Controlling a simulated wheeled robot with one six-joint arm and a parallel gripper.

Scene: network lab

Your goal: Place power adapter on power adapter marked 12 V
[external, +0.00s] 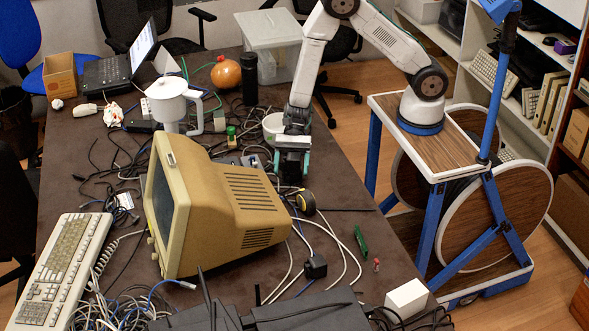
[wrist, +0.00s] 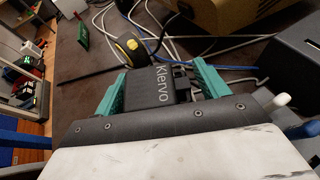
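My gripper (external: 291,165) is low over the table behind the beige monitor. In the wrist view my gripper (wrist: 160,82) has its two teal fingers apart, one on each side of a black block marked "Kiervo" (wrist: 155,88), which looks like a power adapter. I cannot tell whether both fingers press on it or whether it rests on the table. Another small black adapter-like block (external: 316,267) with cables lies on the table right of the monitor. No 12 V marking is legible.
The beige monitor (external: 225,212) stands close in front of my gripper. A black box (wrist: 292,62) is at the right in the wrist view. The table's right side is fairly clear.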

